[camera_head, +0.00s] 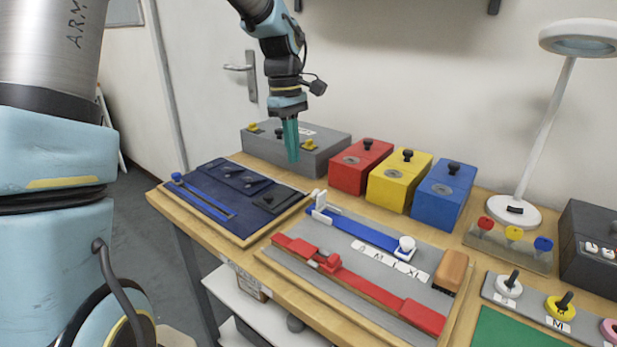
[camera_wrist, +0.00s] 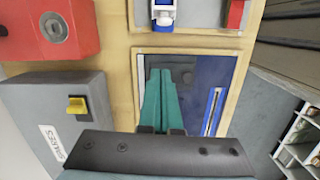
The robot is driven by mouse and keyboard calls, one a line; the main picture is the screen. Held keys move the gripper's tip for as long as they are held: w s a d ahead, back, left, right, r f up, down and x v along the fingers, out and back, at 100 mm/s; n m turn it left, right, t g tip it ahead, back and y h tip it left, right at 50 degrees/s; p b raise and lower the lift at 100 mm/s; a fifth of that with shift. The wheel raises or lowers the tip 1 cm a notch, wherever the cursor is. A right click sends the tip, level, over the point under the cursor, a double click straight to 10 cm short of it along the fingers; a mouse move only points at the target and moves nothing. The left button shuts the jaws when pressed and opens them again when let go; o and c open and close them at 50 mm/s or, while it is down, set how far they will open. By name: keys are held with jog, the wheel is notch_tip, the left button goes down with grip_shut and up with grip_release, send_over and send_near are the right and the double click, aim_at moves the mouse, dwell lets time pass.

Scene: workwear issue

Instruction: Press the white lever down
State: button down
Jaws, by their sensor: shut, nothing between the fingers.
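The white lever (camera_head: 319,201) stands upright at the back left end of a blue strip (camera_head: 360,234) on the grey board (camera_head: 345,262). In the wrist view the white lever (camera_wrist: 163,13) shows at the top edge, partly cut off. My gripper (camera_head: 292,158) has teal fingers, shut and empty, pointing down. It hangs in the air to the left of and above the lever, apart from it. In the wrist view my gripper (camera_wrist: 160,74) appears over the dark blue board (camera_wrist: 210,75).
The dark blue board with sliders (camera_head: 240,195) lies left of the grey board. A grey box with yellow switches (camera_head: 320,148) and red (camera_head: 345,175), yellow (camera_head: 385,190) and blue (camera_head: 437,203) boxes stand behind. A lamp (camera_head: 514,211) stands at the right.

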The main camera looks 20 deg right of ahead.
aim_at(319, 201)
jog(key=f, duration=0.5)
jog(key=shift+s+d+f+p, duration=0.1)
jog(key=shift+s+f+p, duration=0.1)
jog(key=shift+s+p, duration=0.2)
jog(key=shift+s+d+p, duration=0.25)
jog(key=shift+s+d, duration=0.05)
jog(key=shift+s, duration=0.3)
jog(key=shift+s+d+p, duration=0.2)
jog(key=shift+s+d, duration=0.05)
jog(key=shift+s, duration=0.3)
jog(key=shift+s+d+f, duration=0.15)
jog(key=shift+s+d, duration=0.15)
jog(key=shift+s, duration=0.3)
